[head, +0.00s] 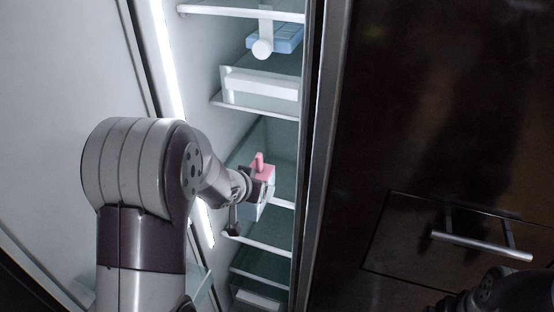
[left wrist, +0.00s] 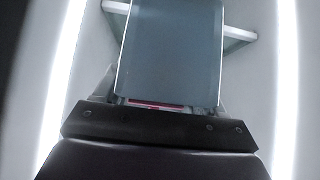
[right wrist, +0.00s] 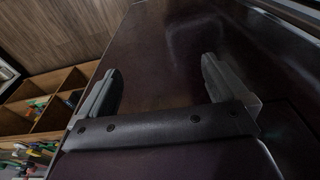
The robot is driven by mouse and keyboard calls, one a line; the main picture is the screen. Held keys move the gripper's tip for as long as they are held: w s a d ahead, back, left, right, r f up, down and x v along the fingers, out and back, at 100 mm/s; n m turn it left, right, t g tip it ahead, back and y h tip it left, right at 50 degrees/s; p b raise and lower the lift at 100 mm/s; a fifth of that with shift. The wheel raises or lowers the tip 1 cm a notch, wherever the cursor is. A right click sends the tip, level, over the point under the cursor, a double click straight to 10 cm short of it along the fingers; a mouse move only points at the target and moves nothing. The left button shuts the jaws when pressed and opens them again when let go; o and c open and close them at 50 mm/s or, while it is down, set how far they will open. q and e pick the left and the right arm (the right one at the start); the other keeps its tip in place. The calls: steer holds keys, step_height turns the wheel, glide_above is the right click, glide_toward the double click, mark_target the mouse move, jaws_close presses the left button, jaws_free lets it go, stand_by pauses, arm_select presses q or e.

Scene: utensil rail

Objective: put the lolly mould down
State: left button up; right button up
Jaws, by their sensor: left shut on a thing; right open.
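The lolly mould (head: 259,165), with a pink top and a pale body, is inside the open fridge in the head view. My left gripper (head: 262,191) is shut on it, and the gripper and wrist hide part of its body. In the left wrist view a narrow pink-red strip (left wrist: 155,102) shows just above the gripper's base, below a large grey-blue panel. Whether the mould touches a shelf cannot be told. My right gripper (right wrist: 162,85) is open and empty, in front of a dark surface in the right wrist view.
White-edged fridge shelves (head: 258,243) lie below and above the held mould. A clear bin (head: 260,88) and a blue container (head: 288,39) are higher up. The fridge's side wall is close on the left. A dark cabinet with a bar handle (head: 480,246) is at right.

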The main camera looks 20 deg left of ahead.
arm_select(q)
steer(key=w+a+p, duration=0.1)
steer(key=w+p, duration=0.4)
steer(key=w, duration=1)
steer(key=f+b, duration=0.1)
steer(key=f, duration=0.1)
steer(key=f+b, duration=0.1)
steer(key=f, duration=0.1)
steer(key=f+b, duration=0.2)
steer(key=shift+w+f, duration=0.25)
steer(key=shift+f, duration=0.15)
steer(key=shift+w+f, duration=0.2)
steer(key=shift+w, duration=0.05)
steer(key=shift+f, duration=0.15)
steer(key=o, duration=1.1)
